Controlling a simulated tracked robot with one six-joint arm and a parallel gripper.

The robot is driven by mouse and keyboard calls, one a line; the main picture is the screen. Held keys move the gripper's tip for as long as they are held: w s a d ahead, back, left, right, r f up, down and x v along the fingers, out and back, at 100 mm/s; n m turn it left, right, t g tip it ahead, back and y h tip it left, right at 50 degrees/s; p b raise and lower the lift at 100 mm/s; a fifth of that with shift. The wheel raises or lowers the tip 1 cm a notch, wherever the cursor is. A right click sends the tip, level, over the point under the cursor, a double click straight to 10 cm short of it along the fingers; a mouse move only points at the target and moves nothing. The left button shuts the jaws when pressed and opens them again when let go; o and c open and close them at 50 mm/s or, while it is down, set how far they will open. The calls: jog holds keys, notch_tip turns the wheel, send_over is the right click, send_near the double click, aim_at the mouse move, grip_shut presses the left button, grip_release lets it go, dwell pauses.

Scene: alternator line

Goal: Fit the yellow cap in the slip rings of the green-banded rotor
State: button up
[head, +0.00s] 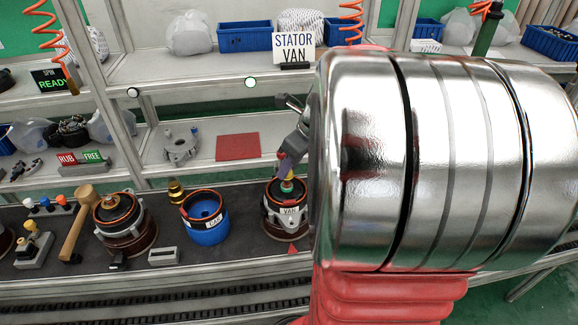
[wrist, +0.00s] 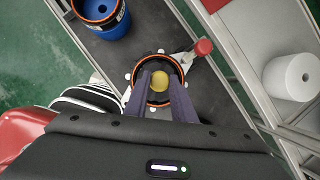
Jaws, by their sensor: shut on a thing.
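My gripper (head: 288,163), with purple fingers, is shut on the yellow cap (wrist: 158,82). In the wrist view the cap sits between the two fingertips (wrist: 158,84), over the middle of an orange-ringed housing. In the head view that housing (head: 291,219), labelled VAN, stands on the dark bench directly below my gripper. A small green band (head: 287,187) shows at its centre, just under the fingertips, on the green-banded rotor. The slip rings are mostly hidden by the cap and fingers. I cannot tell whether the cap touches them.
A blue pot (head: 208,232) and another orange-ringed housing (head: 122,235) stand to the left. A mallet (head: 77,228) and a rack of coloured caps (head: 47,208) are further left. My shiny arm hides the right. A red-topped part (wrist: 203,47) is near the housing.

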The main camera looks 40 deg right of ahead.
jog(key=shift+f, duration=1.45)
dwell(0.7)
jog(key=o, duration=1.1)
jog(key=v, duration=1.3)
jog(key=shift+d+r, duration=0.1)
jog(key=shift+r, duration=0.25)
